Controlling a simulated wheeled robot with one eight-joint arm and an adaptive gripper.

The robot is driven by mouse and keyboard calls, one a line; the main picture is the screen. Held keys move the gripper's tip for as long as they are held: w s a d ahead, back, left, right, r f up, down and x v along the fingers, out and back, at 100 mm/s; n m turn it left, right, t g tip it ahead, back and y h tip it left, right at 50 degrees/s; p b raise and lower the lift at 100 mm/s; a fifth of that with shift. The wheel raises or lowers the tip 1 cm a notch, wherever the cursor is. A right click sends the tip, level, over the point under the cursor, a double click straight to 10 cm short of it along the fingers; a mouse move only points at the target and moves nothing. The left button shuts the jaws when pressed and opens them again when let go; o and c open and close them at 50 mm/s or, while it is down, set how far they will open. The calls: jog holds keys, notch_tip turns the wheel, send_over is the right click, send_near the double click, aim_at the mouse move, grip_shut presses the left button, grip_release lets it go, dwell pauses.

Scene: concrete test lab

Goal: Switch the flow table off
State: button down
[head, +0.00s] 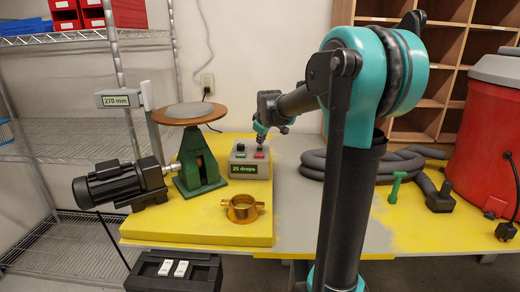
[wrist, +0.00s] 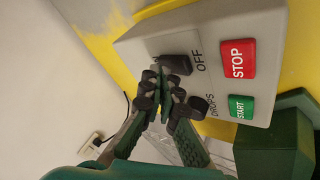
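The flow table (head: 196,113) has a round brown top on a green stand, with a black motor (head: 120,182) at its left. Its grey control box (head: 250,157) stands to the right; the green display reads "25 drops". In the wrist view the box (wrist: 225,22) shows a black switch (wrist: 175,65) beside the word OFF, a red STOP button (wrist: 238,58) and a green START button (wrist: 241,106). My gripper (wrist: 165,92) looks shut and empty, its fingertips close to the black switch; contact cannot be told. In the head view my gripper (head: 261,129) is just above the box's back edge.
A brass ring mould (head: 242,209) lies in front of the box on the yellow tabletop (head: 190,231). A 270 mm gauge (head: 117,100) stands behind the motor.

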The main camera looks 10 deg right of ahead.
jog(key=shift+r, duration=0.15)
jog(key=shift+w+r, duration=0.25)
jog(key=shift+r, duration=0.95)
jog(key=shift+w+r, duration=0.2)
jog(key=shift+r, duration=1)
